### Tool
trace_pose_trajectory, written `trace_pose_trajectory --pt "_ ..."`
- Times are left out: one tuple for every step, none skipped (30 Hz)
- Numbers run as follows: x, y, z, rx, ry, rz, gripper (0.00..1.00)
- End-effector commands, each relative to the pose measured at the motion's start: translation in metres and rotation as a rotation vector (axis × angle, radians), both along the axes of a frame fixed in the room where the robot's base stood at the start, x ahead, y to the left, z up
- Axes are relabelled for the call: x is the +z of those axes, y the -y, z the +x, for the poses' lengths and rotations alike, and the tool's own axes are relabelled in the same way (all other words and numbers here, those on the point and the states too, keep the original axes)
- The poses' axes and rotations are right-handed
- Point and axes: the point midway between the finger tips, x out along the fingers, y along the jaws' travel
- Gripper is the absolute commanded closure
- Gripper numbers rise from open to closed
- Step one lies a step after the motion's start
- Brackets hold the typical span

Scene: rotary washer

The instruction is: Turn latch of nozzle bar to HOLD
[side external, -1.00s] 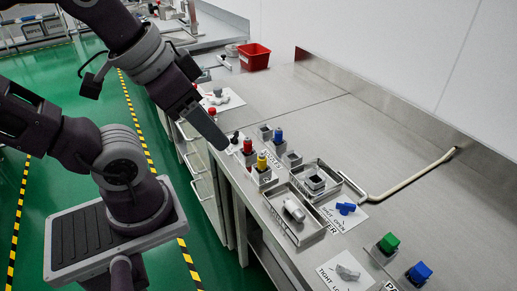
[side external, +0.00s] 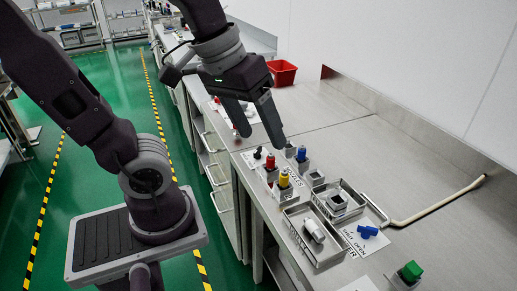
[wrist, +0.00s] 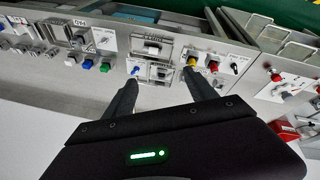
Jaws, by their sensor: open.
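I cannot read a HOLD mark or single out the nozzle bar's latch for certain. Small turning handles sit on white labelled plates: a blue handle (side external: 367,231) beside SHUT/OPEN lettering, and a black knob (side external: 258,153) near the bench's front edge. The black knob also shows in the wrist view (wrist: 237,67). A grey handle on a white plate (wrist: 105,40) shows at the left of the wrist view. My gripper (side external: 264,140) is open and empty, fingers pointing down above the bench near the black knob. In the wrist view its fingers (wrist: 160,77) stand wide apart.
Red (side external: 270,162), yellow (side external: 284,180) and blue (side external: 301,153) parts stand in grey blocks close to my fingers. A metal tray (side external: 313,244) holds a white part. A beige bent bar (side external: 435,203) lies on the right. A red bin (side external: 283,72) stands behind.

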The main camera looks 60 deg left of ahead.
Motion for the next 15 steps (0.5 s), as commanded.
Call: trace_pose_trajectory --pt "-0.009 -0.013 0.026 0.174 -0.091 -0.079 0.35" --pt "-0.016 -0.023 0.042 0.296 -0.141 -0.119 0.35" --pt "-0.028 -0.037 0.063 0.462 -0.201 -0.159 0.35" --pt "-0.040 -0.050 0.076 0.588 -0.244 -0.177 0.35" --pt "-0.052 -0.064 0.089 0.717 -0.281 -0.185 0.35" --pt "-0.071 -0.083 0.104 0.888 -0.324 -0.182 0.35" --pt "-0.085 -0.099 0.114 1.015 -0.348 -0.170 0.35" --pt "-0.100 -0.116 0.121 1.139 -0.363 -0.149 0.35" --pt "-0.119 -0.138 0.129 1.295 -0.372 -0.111 0.35" --pt "-0.132 -0.154 0.133 1.402 -0.369 -0.078 0.35" --pt "-0.143 -0.169 0.136 1.499 -0.358 -0.043 0.35" --pt "-0.156 -0.188 0.139 1.610 -0.336 0.005 0.35" --pt "-0.164 -0.200 0.141 1.681 -0.316 0.038 0.35" --pt "-0.171 -0.211 0.142 1.740 -0.295 0.068 0.35" --pt "-0.177 -0.223 0.142 1.803 -0.266 0.102 0.35"
